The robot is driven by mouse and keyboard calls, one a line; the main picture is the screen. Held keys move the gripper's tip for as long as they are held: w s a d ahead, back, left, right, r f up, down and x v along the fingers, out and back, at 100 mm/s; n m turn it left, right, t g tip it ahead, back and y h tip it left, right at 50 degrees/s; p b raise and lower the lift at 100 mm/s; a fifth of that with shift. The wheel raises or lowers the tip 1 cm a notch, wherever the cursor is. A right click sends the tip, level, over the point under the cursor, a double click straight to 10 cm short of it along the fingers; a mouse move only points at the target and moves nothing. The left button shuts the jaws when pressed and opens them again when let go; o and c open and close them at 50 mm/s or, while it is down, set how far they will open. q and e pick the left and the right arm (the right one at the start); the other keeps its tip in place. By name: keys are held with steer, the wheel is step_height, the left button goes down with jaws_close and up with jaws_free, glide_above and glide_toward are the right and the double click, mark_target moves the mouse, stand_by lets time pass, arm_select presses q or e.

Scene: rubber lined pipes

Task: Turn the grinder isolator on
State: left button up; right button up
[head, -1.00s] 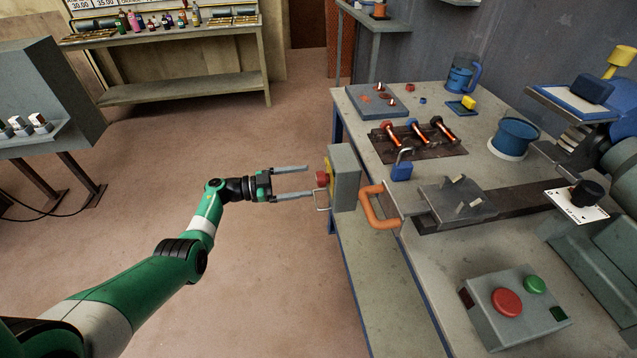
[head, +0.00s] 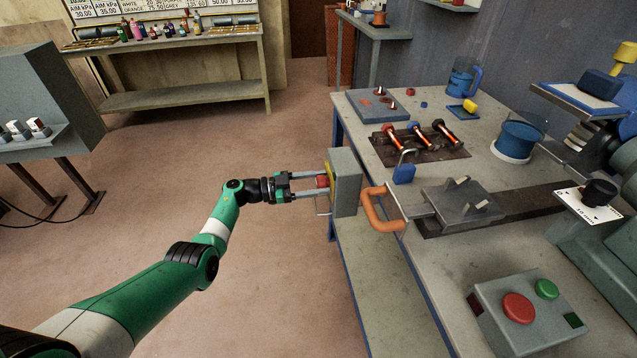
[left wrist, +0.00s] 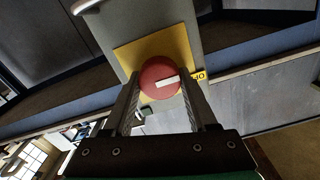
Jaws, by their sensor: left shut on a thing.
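The isolator is a grey box (head: 346,181) mounted at the left end of the workbench, with a yellow plate and a red rotary knob (head: 322,182) facing left. My left gripper (head: 318,183) has its two fingers on either side of the red knob and is shut on it. In the left wrist view the red knob (left wrist: 161,78) with a white bar mark sits between the fingertips, in front of the yellow plate (left wrist: 126,58). A small yellow label (left wrist: 199,76) shows beside it, its lettering only partly readable. My right gripper is not in view.
An orange handle (head: 380,212) sticks out beside the isolator box. A blue padlock (head: 403,174) lies on the workbench (head: 430,255) nearby. A grey box with red and green buttons (head: 528,312) stands at the front right. The floor left of the bench is clear.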

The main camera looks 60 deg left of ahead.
arm_select(q)
steer(key=shift+c, duration=0.9)
steer(key=m, duration=0.8)
steer(key=shift+d+f, duration=0.1)
steer(key=shift+f, duration=0.05)
steer(key=m, duration=0.4)
steer(key=shift+s+f+m, duration=0.1)
steer(key=shift+m, duration=2.8)
